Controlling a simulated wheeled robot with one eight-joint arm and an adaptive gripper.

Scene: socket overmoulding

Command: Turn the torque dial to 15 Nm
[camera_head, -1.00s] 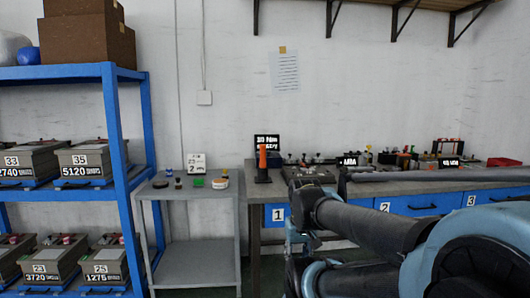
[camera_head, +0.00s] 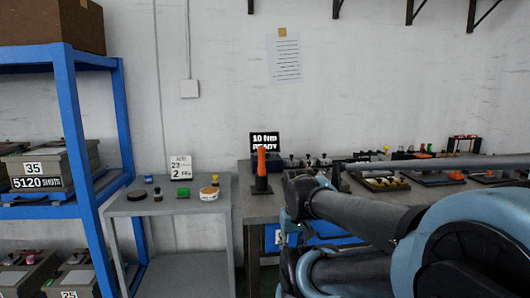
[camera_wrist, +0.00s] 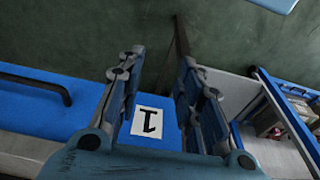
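A small black display (camera_head: 265,142) at the back left of the workbench reads "10 Nm READY". An orange-handled tool (camera_head: 262,163) stands upright on a dark base (camera_head: 261,186) in front of it. I cannot make out a separate torque dial there. My gripper (camera_wrist: 160,57) shows in the wrist view with its two fingers apart and nothing between them. It faces a blue drawer front with a white label "1" (camera_wrist: 147,121), below the bench top. In the head view my arm hides the gripper.
The workbench (camera_head: 255,208) carries several trays of small parts (camera_head: 380,180) at the right. A blue shelf (camera_head: 78,150) with heavy boxes stands further left.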

